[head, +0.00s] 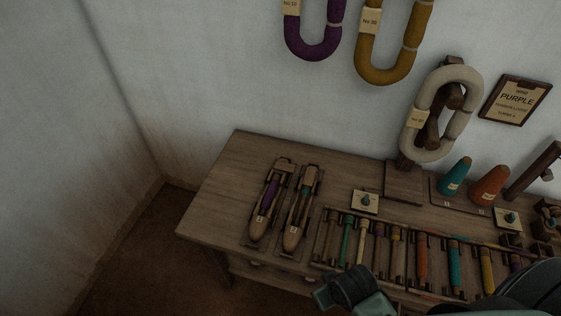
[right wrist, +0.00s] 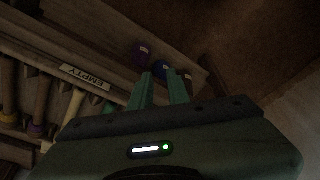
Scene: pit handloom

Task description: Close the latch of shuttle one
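Two wooden boat-shaped shuttles lie side by side on the left part of the table. The left shuttle (head: 268,203) carries a purple bobbin, the right shuttle (head: 299,211) a teal one. Each has a small pale tag, too small to read, so I cannot tell which is shuttle one. Their latches are too small to judge. In the right wrist view my right gripper (right wrist: 161,90) has its two green fingers apart with a gap between. It is by a rack with an "EMPTY" label, and no shuttle shows there. My left gripper's fingers are not visible.
A rack of several coloured bobbins (head: 421,262) lies right of the shuttles on the wooden table (head: 225,185). Looped skeins (head: 312,45) hang on the wall. The table's left end is bare.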

